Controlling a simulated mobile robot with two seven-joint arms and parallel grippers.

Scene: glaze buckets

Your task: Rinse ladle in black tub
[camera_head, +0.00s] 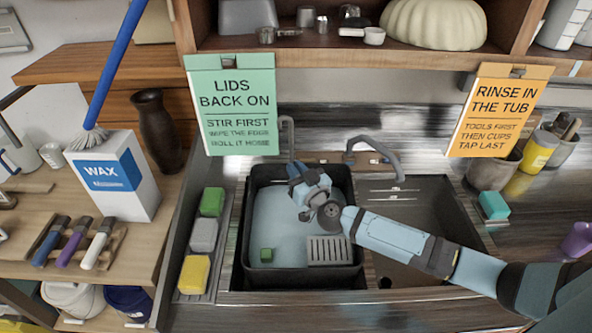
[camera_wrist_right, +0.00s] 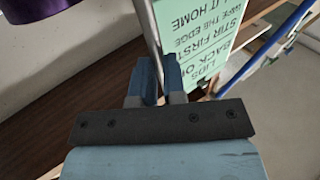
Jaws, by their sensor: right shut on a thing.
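The black tub (camera_head: 347,185) sits in the left basin and holds pale blue water (camera_head: 275,222). My right gripper (camera_head: 294,170) is over the back part of the tub, shut on a thin grey metal handle. This looks like the ladle (camera_head: 287,128), with a hooked end standing up behind the tub's back rim. In the right wrist view, the gripper fingers (camera_wrist_right: 156,82) close around the same rod, the ladle handle (camera_wrist_right: 153,38). The ladle's bowl is hidden, so I cannot tell whether it touches the water. My left gripper is not in view.
A faucet (camera_head: 378,148) stands behind the right basin. Sponges (camera_head: 203,235) line the left edge. Two signs (camera_head: 232,105) hang from the shelf above. The right basin (camera_head: 430,210) looks empty.

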